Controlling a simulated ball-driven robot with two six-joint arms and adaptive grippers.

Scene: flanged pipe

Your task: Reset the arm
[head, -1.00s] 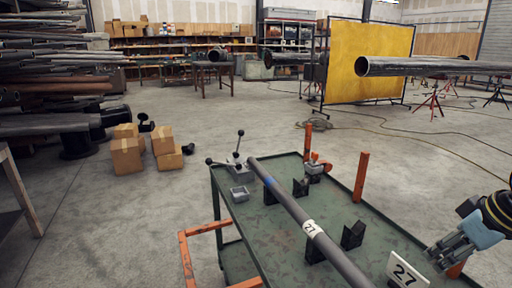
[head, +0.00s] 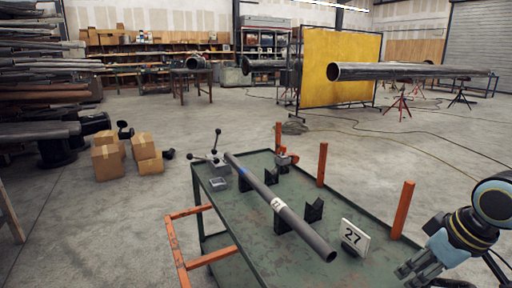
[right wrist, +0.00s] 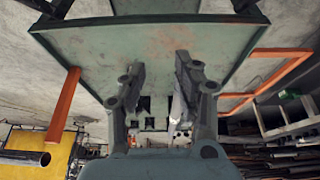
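My right arm comes in at the right edge of the head view, with its gripper (head: 408,270) low over the right side of the green cart (head: 232,248). In the right wrist view the gripper's two fingers (right wrist: 158,64) stand apart with nothing held between them. The grey pipe (head: 301,231) with a blue band and a "27" label lies along the cart top on dark V-shaped supports, left of the gripper and apart from it. My left gripper is not in view.
Orange posts (head: 403,210) rise from the cart's right side. A grey lever clamp (head: 215,160) sits at its far left corner. Cardboard boxes (head: 107,160) stand on the floor at left. A large pipe (head: 400,72) and a yellow panel (head: 345,65) are behind.

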